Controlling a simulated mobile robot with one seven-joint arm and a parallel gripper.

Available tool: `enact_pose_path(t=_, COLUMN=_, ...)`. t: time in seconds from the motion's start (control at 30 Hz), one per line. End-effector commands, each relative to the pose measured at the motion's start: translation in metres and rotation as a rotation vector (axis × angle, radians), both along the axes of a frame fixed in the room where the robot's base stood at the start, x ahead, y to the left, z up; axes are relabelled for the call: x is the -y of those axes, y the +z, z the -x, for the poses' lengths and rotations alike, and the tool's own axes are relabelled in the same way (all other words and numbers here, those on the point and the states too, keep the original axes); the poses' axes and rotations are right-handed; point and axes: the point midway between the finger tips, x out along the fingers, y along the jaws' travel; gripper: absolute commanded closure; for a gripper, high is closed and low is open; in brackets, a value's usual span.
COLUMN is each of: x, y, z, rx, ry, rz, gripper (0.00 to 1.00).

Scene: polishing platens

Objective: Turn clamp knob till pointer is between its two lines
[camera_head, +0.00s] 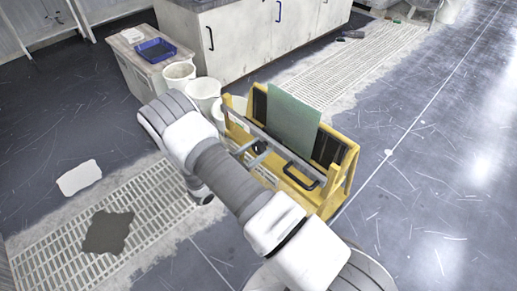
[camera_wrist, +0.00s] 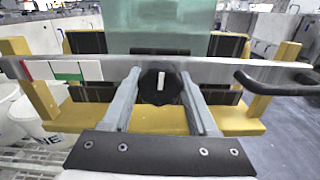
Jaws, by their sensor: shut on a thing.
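The clamp knob (camera_wrist: 160,86) is black with a lobed edge and sits on the front of a grey metal bar (camera_wrist: 232,72). A white pointer mark (camera_wrist: 160,82) on its face stands nearly upright. My gripper (camera_wrist: 160,78) has one grey finger on each side of the knob and is shut on it. A strip with red, white and green patches (camera_wrist: 66,71) lies on the bar, left of the knob. I cannot make out the two lines for certain. In the head view the knob (camera_head: 260,146) is small and dark, partly hidden by my gripper.
A yellow frame (camera_head: 341,158) holds a green plate (camera_head: 293,117) behind the bar. A black handle (camera_wrist: 275,82) juts out right of the knob. White buckets (camera_head: 203,91) stand left of the frame. Open floor lies to the right.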

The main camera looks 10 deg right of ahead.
Motion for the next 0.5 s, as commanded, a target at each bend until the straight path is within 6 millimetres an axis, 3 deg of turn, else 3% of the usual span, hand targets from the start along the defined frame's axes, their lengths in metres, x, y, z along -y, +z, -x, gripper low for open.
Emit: enact_pose_path(t=0.5, x=-0.0010, y=-0.0022, z=-0.0003, rx=0.351, ry=0.003, rz=-0.203, gripper=0.96)
